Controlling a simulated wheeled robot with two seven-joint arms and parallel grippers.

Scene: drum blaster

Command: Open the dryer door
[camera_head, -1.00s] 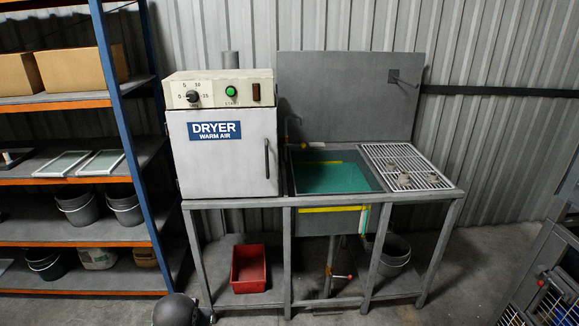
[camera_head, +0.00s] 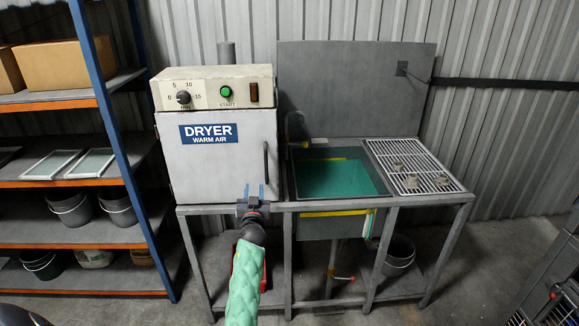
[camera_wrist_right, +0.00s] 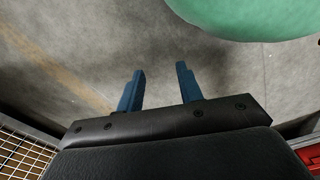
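The dryer (camera_head: 213,90) stands on the left of the metal bench, with its grey door (camera_head: 205,165) shut. A dark vertical handle (camera_head: 266,162) is on the door's right edge. My left gripper (camera_head: 254,190) is in front of the door's lower right part, just below and left of the handle. Its two blue fingers point up, apart and with nothing seen between them. My right gripper (camera_wrist_right: 160,85) shows in the right wrist view, its blue fingers apart and empty over the concrete floor. It is not seen in the head view.
Right of the dryer are a sink (camera_head: 340,178) with green inside and a slatted drainer (camera_head: 415,166). A red bin (camera_head: 236,262) under the bench is partly hidden by my left arm. A blue-post shelf (camera_head: 125,150) stands at the left.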

